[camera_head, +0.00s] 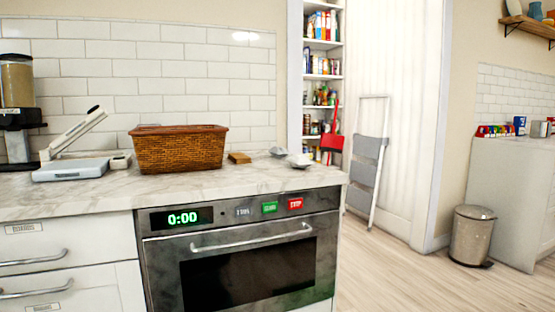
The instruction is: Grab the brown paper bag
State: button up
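I cannot make out a brown paper bag in the head view. A brown woven basket (180,150) stands on the marble counter (225,185); its inside is hidden by its front wall. A small flat brown block (239,158) lies just right of the basket; it is too small to identify for certain. My gripper is not in view.
A grey appliance with a raised lever (70,168) and a dispenser (17,105) stand at left. Small grey dishes (299,160) lie near the counter's right end. An oven (245,250) is below. Right are pantry shelves (321,80), a stepladder (368,160), a bin (472,236) and open floor.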

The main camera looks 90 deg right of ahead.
aim_at(240, 158)
jog(key=k, duration=0.3)
jog(key=z, duration=0.85)
